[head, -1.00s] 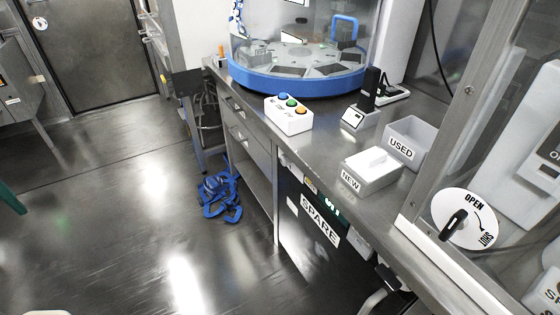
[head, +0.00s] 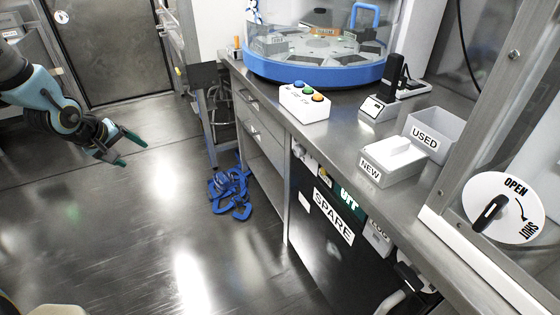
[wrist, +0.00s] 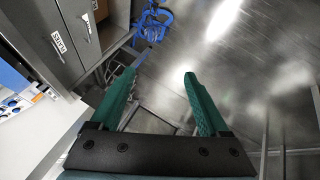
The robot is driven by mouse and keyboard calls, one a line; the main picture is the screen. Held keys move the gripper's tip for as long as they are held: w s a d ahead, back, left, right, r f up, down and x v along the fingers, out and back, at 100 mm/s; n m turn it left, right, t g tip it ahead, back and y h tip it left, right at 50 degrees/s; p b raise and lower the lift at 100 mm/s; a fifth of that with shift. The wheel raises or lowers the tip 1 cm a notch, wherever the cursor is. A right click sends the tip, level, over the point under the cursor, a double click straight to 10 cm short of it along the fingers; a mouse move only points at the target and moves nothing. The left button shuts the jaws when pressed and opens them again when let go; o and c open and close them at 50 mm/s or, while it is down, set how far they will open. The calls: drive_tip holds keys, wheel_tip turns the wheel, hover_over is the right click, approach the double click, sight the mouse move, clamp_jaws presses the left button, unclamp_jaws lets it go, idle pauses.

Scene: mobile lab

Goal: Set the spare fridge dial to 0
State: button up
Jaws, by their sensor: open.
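The spare fridge (head: 300,240) stands under the counter, with a dark front and a SPARE label (head: 333,217). Beside the label, a small green display (head: 349,200) shows lit marks I cannot read surely. A small white and black part (head: 414,276) sits low at the right under the counter edge; I cannot tell whether it is the dial, and no 0 mark is readable. My gripper (head: 127,150) is at the left over the open floor, well apart from the fridge. Its green fingers are open and empty, also in the wrist view (wrist: 162,76).
A blue tangled heap (head: 230,190) lies on the floor by the counter leg. The counter holds a button box (head: 304,104), NEW tray (head: 378,179), USED bin (head: 443,117) and blue-rimmed carousel (head: 320,77). An OPEN/SHUT disc (head: 513,225) is at right. The floor at left is clear.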

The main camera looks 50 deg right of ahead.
drive_tip(key=s+d+f+g+h+b, duration=0.1)
drive_tip(key=s+d+f+h, duration=0.15)
drive_tip(key=d, duration=0.35)
drive_tip(key=s+d+f+g+h+b, duration=0.1)
drive_tip(key=d+f+h, duration=0.1)
drive_tip(key=d+f, duration=0.3)
drive_tip(key=n+g+h+b, duration=0.3)
drive_tip(key=g+h+b, duration=0.1)
drive_tip(key=g+h, duration=0.4)
approach(295, 152)
drive_tip(key=shift+n+g+y, duration=0.3)
drive_tip(key=shift+y, duration=0.35)
drive_tip(key=x, duration=0.6)
drive_tip(key=r+p+x, duration=0.1)
drive_tip(key=x, duration=0.2)
drive_tip(key=shift+w+d, duration=0.15)
drive_tip(key=shift+d, duration=0.1)
clamp_jaws()
